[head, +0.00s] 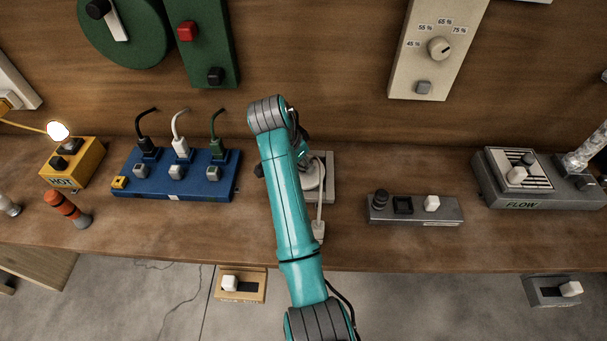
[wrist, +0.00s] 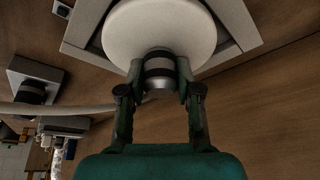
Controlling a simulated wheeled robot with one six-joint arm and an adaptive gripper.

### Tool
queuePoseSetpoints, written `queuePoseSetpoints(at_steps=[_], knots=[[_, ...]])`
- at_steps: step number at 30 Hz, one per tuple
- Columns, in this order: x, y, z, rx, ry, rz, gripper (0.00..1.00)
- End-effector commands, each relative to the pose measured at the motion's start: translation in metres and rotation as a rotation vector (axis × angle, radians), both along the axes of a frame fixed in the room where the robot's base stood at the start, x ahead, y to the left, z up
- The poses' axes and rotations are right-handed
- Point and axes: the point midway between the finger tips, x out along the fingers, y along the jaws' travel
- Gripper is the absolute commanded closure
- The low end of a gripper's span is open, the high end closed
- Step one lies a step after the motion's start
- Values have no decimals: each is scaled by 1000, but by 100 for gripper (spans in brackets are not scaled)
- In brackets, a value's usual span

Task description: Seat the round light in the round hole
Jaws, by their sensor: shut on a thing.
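The round light is a pale, wide disc (wrist: 160,32) with a short grey-and-black banded stem (wrist: 159,68). My gripper (wrist: 158,82) is shut on this stem, one finger on each side. The disc lies over a grey square frame (wrist: 225,62), and its face covers the frame's middle, so the round hole is hidden. I cannot tell whether the disc is seated or just above the frame. In the head view my arm hides most of the light (head: 312,178) and the frame (head: 329,190); a pale cable runs down to a small block (head: 318,230).
A blue plug strip (head: 205,188) stands to the left, with a yellow HOT box (head: 85,155) beyond it. A grey switch box (head: 415,209) and a FLOW unit (head: 530,185) stand to the right. Bench surface is clear between the frame and the switch box.

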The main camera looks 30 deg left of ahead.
Motion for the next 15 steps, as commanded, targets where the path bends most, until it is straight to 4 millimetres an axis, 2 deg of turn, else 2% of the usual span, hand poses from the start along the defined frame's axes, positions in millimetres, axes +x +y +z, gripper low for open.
queuePoseSetpoints(at_steps=[15], knots=[[0, 0, -5, 0, 0, 0, 100]])
